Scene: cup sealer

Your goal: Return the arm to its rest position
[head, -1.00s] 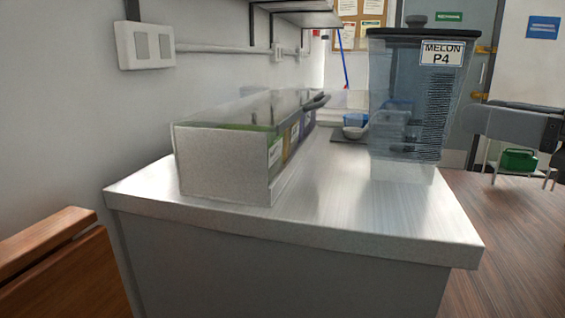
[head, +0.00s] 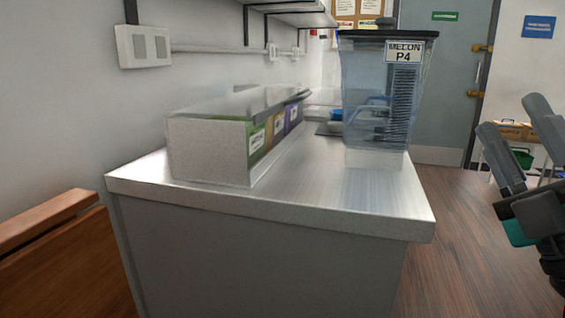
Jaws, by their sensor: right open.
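My right gripper (head: 510,118) is at the right edge of the head view, beyond the counter's right end and over the floor area. Its two grey fingers point up and slightly left, spread apart with nothing between them. A dark wrist part with a teal patch shows below them. It touches nothing that I can see. My left gripper is not in view.
A metal-topped counter (head: 330,190) fills the middle. On it stand a clear-lidded box (head: 208,150) with coloured packets and a clear "MELON P4" container (head: 372,100). A wooden piece (head: 55,250) is at lower left. Wood floor (head: 455,235) lies open at right.

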